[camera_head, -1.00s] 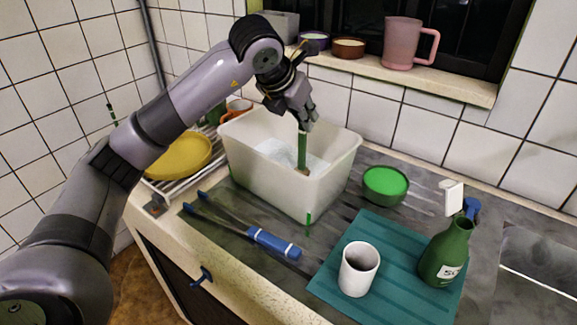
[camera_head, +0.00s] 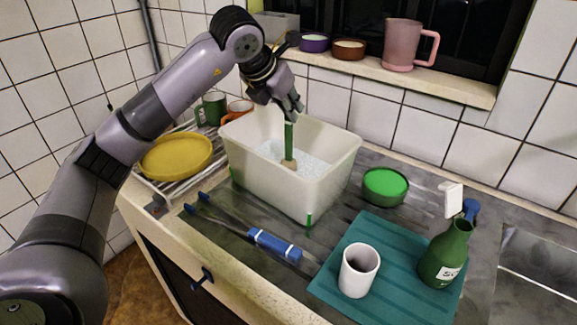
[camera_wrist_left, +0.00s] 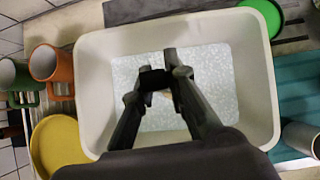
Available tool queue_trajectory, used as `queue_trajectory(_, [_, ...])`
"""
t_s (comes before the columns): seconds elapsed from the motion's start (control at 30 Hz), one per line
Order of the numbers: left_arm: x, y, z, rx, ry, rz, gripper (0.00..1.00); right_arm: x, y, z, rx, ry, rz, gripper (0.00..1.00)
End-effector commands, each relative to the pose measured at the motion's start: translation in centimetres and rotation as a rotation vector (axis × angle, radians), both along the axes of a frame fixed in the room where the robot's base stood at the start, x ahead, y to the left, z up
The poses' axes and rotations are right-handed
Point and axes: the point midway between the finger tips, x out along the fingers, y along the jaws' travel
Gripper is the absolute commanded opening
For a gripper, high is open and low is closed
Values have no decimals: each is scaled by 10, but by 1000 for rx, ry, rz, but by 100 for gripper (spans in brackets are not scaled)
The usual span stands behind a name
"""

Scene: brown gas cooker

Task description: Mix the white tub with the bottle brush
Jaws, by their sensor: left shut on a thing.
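The white tub (camera_head: 323,191) stands on the counter, with white speckled contents (camera_head: 312,167) at its bottom. My left gripper (camera_head: 291,110) is above the tub, shut on the green handle of the bottle brush (camera_head: 289,140). The brush hangs nearly upright inside the tub, its pale brown lower end at the contents. I cannot tell how deep it reaches. In the left wrist view the gripper (camera_wrist_left: 157,76) is over the tub (camera_wrist_left: 91,80), and its fingers mostly hide the brush. My right gripper is not in view.
A yellow plate (camera_head: 175,156) and mugs (camera_head: 239,110) are left of the tub. A green bowl (camera_head: 385,186) is on its right. A blue-handled utensil (camera_head: 274,244) lies in front. A white cup (camera_head: 358,270) and green bottle (camera_head: 446,256) stand on the teal mat (camera_head: 385,299).

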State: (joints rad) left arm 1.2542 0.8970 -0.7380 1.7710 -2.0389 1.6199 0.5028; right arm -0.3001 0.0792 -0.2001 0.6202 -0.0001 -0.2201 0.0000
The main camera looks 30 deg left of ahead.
Motion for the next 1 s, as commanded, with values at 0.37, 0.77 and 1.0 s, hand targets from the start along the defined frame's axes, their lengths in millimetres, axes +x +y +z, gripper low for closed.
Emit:
queue_trajectory(0.37, [0,0,35,-1,-1,-1,0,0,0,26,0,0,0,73])
queue_trajectory(0.77, [0,0,67,0,-1,-1,0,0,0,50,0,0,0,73])
queue_trajectory(1.0, [0,0,86,-1,0,-1,0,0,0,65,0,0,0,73])
